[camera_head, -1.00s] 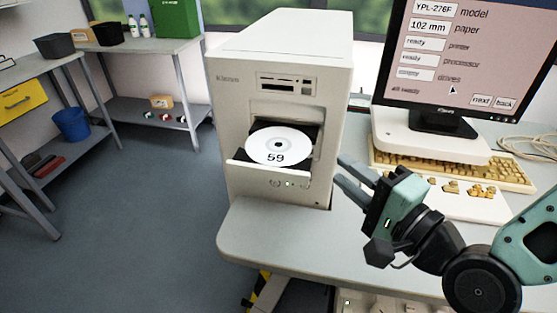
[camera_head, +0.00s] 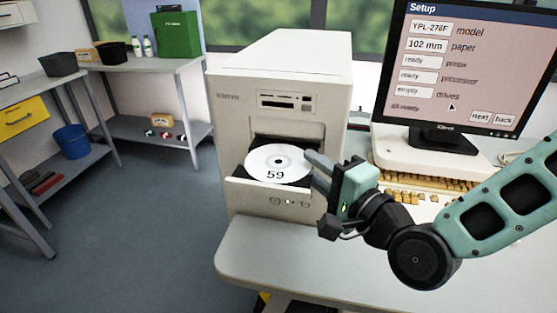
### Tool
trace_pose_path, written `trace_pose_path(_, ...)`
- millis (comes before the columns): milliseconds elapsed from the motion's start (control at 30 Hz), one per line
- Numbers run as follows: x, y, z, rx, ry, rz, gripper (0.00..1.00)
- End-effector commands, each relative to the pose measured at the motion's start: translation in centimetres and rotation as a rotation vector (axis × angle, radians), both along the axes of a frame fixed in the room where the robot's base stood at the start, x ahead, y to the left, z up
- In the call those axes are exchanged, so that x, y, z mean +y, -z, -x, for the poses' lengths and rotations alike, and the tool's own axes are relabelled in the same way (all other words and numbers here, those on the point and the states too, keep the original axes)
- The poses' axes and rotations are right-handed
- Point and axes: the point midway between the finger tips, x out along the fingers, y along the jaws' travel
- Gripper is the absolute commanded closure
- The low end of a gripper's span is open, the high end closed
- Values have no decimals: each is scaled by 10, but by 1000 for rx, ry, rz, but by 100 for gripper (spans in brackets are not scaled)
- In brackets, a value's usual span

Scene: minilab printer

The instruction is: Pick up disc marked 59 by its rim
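The white disc marked 59 (camera_head: 264,163) lies flat in the open black disc tray (camera_head: 240,175) of a beige computer tower (camera_head: 285,75). Its number faces up and its left and front parts are in clear view. My gripper (camera_head: 311,168) is at the right end of the tray, beside the disc's right rim. Its two grey fingers are apart and point left towards the disc. Nothing shows between them. I cannot tell whether a fingertip touches the rim.
The tower stands on a light grey desk (camera_head: 290,262). A monitor (camera_head: 455,70) and a beige keyboard (camera_head: 400,180) are at the right, behind my arm. The desk front is clear. Shelving with a green box (camera_head: 178,34) and a blue bin (camera_head: 72,141) stands at the left.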

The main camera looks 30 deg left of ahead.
Motion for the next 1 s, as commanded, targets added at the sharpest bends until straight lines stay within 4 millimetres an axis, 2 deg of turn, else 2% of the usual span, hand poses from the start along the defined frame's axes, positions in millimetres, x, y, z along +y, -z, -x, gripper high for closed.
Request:
trace_pose_path(67, 0, 0, 0, 0, 0, 0, 73)
trace_pose_path(200, 0, 0, 0, 0, 0, 0, 100)
trace_pose_path(667, 0, -4, 0, -1, 0, 0, 100)
trace_pose_path(867, -1, -24, 0, -3, 1, -2, 100)
trace_pose_path(1000, -1, -51, -1, -6, 1, -2, 100)
